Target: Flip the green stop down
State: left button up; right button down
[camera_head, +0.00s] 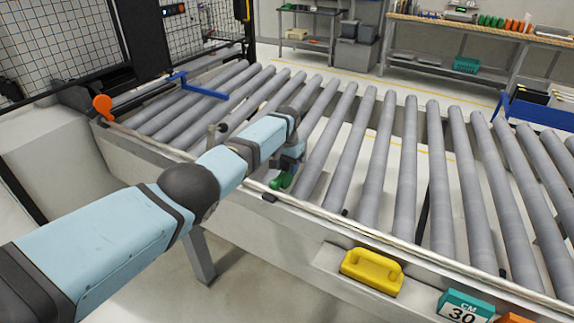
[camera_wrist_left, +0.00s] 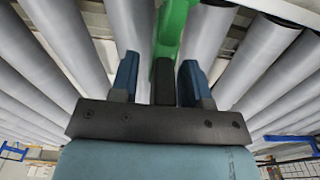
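The green stop (camera_head: 281,181) shows low at the near side of the roller conveyor (camera_head: 365,160), partly hidden by my left gripper. My left gripper (camera_head: 288,172) is down among the rollers at the stop. In the left wrist view, the blue fingers (camera_wrist_left: 159,78) stand apart. The green stop (camera_wrist_left: 176,28) reaches in from the top, with a dark piece below it between the fingers. A gap shows on the left side; contact on the right side is unclear. My right gripper is in neither view.
An orange paddle (camera_head: 103,106) stands at the conveyor's left end, and a blue bar (camera_head: 205,91) lies across the rollers. A yellow block with a handle (camera_head: 372,271) and a teal box (camera_head: 466,306) sit along the near side. Rollers to the right are clear.

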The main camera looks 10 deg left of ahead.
pick_arm(q)
jog(key=shift+r, duration=0.1)
jog(key=shift+w+r, duration=0.1)
jog(key=shift+r, duration=0.45)
notch_tip(320, 180, up, 5)
jog(key=shift+p, duration=0.8)
notch_tip(320, 180, up, 8)
jog(key=shift+s+f, duration=0.15)
jog(key=shift+s, duration=0.05)
jog(key=shift+f, duration=0.1)
